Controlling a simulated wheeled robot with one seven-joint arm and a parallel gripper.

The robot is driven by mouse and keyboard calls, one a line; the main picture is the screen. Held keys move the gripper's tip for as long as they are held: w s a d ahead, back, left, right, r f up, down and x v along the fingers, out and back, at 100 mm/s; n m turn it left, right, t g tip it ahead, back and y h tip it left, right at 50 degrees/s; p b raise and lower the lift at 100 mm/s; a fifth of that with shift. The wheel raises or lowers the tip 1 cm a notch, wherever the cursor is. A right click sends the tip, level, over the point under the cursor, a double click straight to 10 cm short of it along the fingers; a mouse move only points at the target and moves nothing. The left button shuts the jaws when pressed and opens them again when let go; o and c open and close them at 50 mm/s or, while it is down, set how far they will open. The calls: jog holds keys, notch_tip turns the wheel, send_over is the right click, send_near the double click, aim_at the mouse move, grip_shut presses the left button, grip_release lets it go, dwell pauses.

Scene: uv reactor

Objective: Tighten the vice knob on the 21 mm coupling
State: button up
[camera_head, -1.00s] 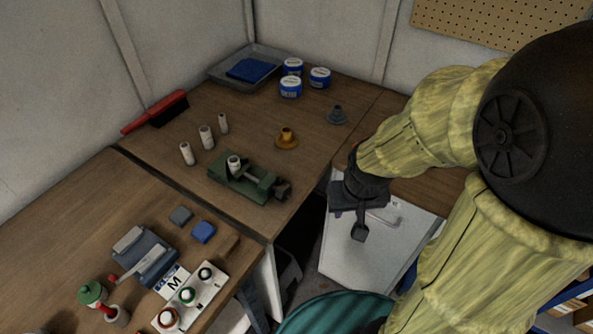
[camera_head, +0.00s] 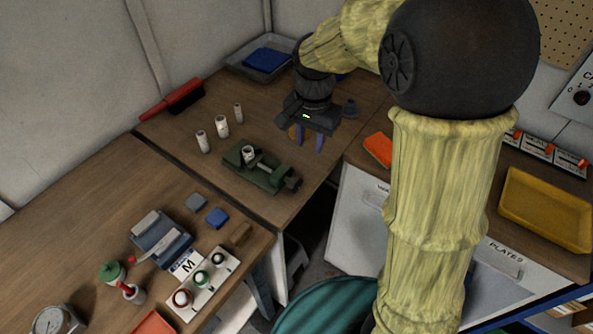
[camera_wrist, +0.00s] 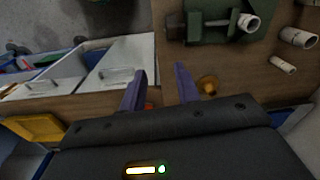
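The green vice (camera_head: 262,172) stands on the back wooden table. A white coupling (camera_head: 249,152) sits upright in its jaws; it also shows in the wrist view (camera_wrist: 248,22). The dark vice knob (camera_head: 292,183) is at the vice's right end, and at its left end in the wrist view (camera_wrist: 176,26). My gripper (camera_head: 310,143) is above the table, behind and to the right of the vice, pointing down. Its two purple fingers are apart with nothing between them, as the wrist view (camera_wrist: 160,76) shows. The gripper is clear of the knob.
Several white couplings (camera_head: 222,126) stand left of the vice. A brass flanged piece (camera_wrist: 207,84) is close to my fingers. A red brush (camera_head: 175,100) and a grey tray (camera_head: 240,68) are at the back. A gap (camera_head: 312,220) lies right of the table.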

aim_at(297, 176)
jog(key=a, duration=0.1)
jog(key=w+a+r+m, duration=0.1)
jog(key=a+r, duration=0.1)
jog(key=shift+w+r, duration=0.1)
jog(key=shift+w, duration=0.15)
notch_tip(297, 176, down, 18)
jog(key=shift+r+p, duration=0.25)
jog(key=shift+p, duration=0.3)
jog(key=shift+d, duration=0.1)
grip_shut()
